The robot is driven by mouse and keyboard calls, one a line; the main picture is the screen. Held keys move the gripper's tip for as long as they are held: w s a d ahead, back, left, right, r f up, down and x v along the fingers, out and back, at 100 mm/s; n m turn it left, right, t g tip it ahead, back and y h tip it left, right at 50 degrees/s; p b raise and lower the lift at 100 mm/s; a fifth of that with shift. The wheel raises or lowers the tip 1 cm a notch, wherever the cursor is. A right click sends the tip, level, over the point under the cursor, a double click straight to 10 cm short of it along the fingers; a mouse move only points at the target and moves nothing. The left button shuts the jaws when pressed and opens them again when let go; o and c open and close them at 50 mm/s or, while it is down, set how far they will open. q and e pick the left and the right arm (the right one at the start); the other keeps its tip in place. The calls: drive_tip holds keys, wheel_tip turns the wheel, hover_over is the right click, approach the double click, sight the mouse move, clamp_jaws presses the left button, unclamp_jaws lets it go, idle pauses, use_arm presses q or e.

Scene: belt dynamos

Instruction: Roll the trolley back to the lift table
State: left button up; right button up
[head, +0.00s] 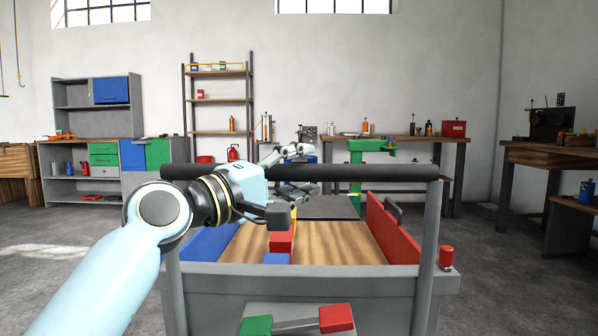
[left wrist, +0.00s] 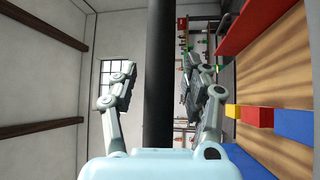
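The trolley (head: 315,282) stands right in front of me, with grey posts and a wooden bed between a blue and a red side wall. Its black handlebar (head: 385,172) runs across the top and also shows upright in the left wrist view (left wrist: 158,70). My left gripper (head: 312,169) is open at the bar's middle, one finger above it and one below. In the left wrist view the bar lies between the fingers, with gaps on both sides. I cannot tell for sure which thing is the lift table; a dark grey flat surface (head: 327,207) lies beyond the bed. My right gripper is out of view.
Red (head: 281,243), blue and yellow blocks sit in a row on the bed. A bar with green and red ends (head: 296,325) is on the trolley's near side. A green post (head: 354,180) stands beyond. Benches and shelves line the walls; grey floor is clear at both sides.

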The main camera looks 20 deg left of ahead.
use_arm(q)
drive_tip(key=shift+s+a+f, duration=0.15)
drive_tip(key=shift+s+a, duration=0.05)
drive_tip(key=shift+s, duration=0.05)
drive_tip(key=v, duration=1.1)
drive_tip(key=shift+s, duration=0.2)
drive_tip(key=shift+a, duration=0.1)
